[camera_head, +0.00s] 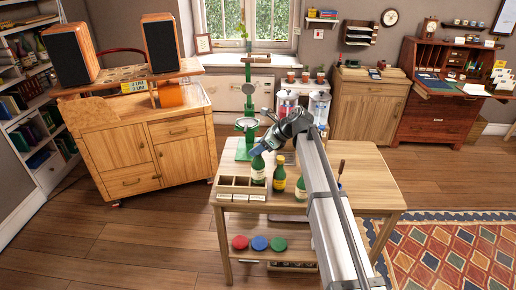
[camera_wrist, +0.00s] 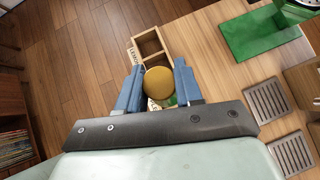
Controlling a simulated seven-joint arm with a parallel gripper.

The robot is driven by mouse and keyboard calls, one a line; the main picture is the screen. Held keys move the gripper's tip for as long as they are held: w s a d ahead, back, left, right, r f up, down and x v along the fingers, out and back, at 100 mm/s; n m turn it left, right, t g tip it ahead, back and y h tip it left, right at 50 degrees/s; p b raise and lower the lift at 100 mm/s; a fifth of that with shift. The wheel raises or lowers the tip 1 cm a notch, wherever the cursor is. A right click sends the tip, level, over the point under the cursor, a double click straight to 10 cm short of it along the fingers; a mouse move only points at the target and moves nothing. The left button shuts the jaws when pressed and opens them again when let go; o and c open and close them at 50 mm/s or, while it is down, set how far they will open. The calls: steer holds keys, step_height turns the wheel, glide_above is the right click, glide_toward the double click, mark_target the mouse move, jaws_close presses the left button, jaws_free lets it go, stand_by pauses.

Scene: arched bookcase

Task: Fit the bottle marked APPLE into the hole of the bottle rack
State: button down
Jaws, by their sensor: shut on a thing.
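My gripper (camera_head: 261,149) is shut on the top of a green bottle (camera_head: 258,170) and holds it upright over the right end of the bottle rack. Whether its base is inside a hole is unclear. In the wrist view its gold cap (camera_wrist: 159,83) sits between the blue fingers. In the wrist view, the rack (camera_wrist: 150,43) shows beyond the fingers with a card reading LEMON (camera_wrist: 132,57).
Red, blue and green round items (camera_head: 260,243) lie on the lower shelf.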

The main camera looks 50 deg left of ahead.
mark_target(258, 160)
steer(key=shift+f, duration=2.75)
steer(key=c, duration=0.7)
jaws_free()
steer(key=shift+o, duration=0.2)
steer(key=shift+d, duration=0.1)
steer(key=v, duration=1.3)
steer(key=shift+w+d+r, duration=0.15)
steer(key=shift+w+r, duration=0.05)
steer(key=shift+r, duration=0.1)
